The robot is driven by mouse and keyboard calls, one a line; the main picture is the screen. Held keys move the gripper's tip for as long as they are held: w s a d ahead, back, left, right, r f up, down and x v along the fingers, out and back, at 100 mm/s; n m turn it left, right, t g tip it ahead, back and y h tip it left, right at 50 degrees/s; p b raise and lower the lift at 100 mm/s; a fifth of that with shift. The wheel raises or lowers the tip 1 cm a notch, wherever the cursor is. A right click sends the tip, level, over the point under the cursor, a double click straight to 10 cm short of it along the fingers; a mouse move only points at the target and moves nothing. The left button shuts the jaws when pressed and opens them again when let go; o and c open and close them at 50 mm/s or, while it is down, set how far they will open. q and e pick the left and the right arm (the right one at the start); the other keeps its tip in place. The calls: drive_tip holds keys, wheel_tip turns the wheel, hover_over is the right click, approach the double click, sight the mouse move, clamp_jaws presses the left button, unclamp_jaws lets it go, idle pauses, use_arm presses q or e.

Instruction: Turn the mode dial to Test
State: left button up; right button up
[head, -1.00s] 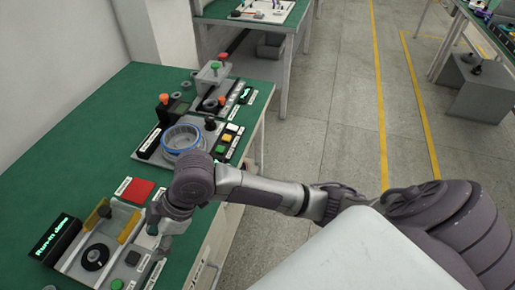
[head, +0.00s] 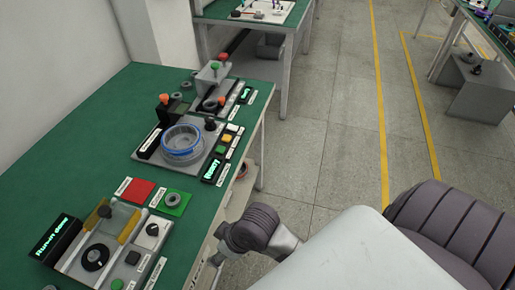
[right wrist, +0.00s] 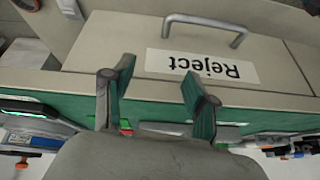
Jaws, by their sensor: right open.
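A small dark knob on a white square plate (head: 152,233) sits at the right back corner of the near fixture on the green bench; it looks like the mode dial. Its markings are too small to read. My right gripper (right wrist: 153,97) is open and empty in the right wrist view, in front of a drawer marked "Reject" (right wrist: 130,45), whose lettering appears upside down. In the head view my right arm reaches the bench's front edge, below the top and apart from the dial. My left gripper is not in view.
The near fixture (head: 72,262) holds a black disc (head: 95,257) and a lit display (head: 55,240). Red (head: 138,191) and green (head: 172,203) pads lie behind it. A ring-shaped part (head: 182,140) sits on the farther fixture. The bench's left side is clear.

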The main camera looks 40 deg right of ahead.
drive_tip(key=s+d+f+m+h, duration=0.1)
drive_tip(key=s+d+f, duration=0.2)
drive_tip(key=f, duration=0.4)
drive_tip(key=s+d+f+m+g+h, duration=0.1)
drive_tip(key=s+d+f+m, duration=0.1)
drive_tip(key=f, duration=0.5)
drive_tip(key=shift+s+d+f+h, duration=0.25)
drive_tip(key=shift+s+d+h, duration=0.2)
drive_tip(key=shift+d, duration=0.65)
drive_tip(key=s+d+f+g, duration=0.1)
drive_tip(key=s+f, duration=0.3)
drive_tip(key=f, duration=0.4)
drive_tip(key=s+d+f, duration=0.1)
drive_tip(key=s+f, duration=0.2)
drive_tip(key=f, duration=0.5)
drive_tip(key=s+d+f, duration=0.1)
drive_tip(key=s+f, duration=0.3)
drive_tip(key=s, duration=0.3)
drive_tip(key=s+d+f+g, duration=0.1)
drive_tip(key=s+f, duration=0.4)
drive_tip(key=s, duration=0.2)
drive_tip(key=shift+d+f, duration=0.15)
drive_tip(key=shift+d, duration=0.2)
drive_tip(key=shift+s+h, duration=0.1)
drive_tip(key=shift+h, duration=0.15)
